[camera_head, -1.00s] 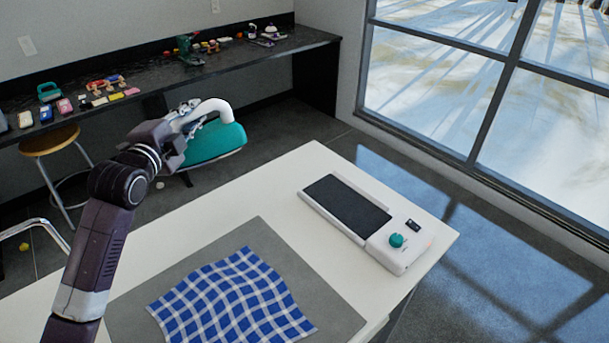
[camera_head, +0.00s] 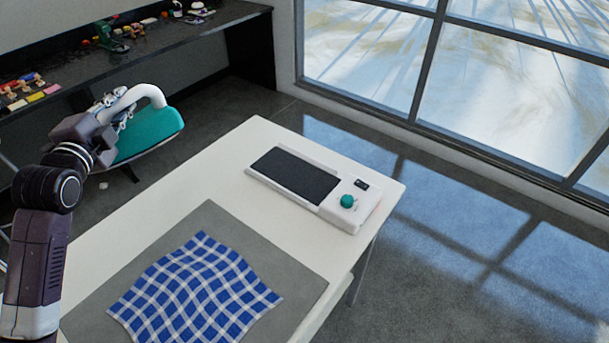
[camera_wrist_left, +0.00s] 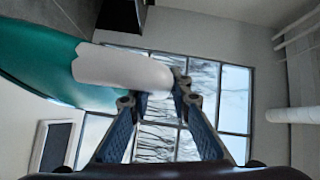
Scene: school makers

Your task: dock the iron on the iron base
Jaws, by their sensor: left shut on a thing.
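The iron (camera_head: 150,132) has a teal body and a white handle. My left gripper (camera_head: 118,112) is shut on its handle and holds it in the air, left of the table's far edge in the head view. In the left wrist view the white handle (camera_wrist_left: 122,70) lies at the blue-grey fingers (camera_wrist_left: 165,105), with the teal body (camera_wrist_left: 40,60) to the left. The iron base (camera_head: 335,205) is a white unit with a dark plate, a teal knob and a small display. It lies on the table's far right part, and its plate is bare. My right gripper is not in view.
A blue and white checked cloth (camera_head: 195,290) lies on a grey mat (camera_head: 305,285) on the white table (camera_head: 215,180). A dark counter (camera_head: 185,45) with several small items runs along the back wall. A large window (camera_head: 400,60) stands behind the table.

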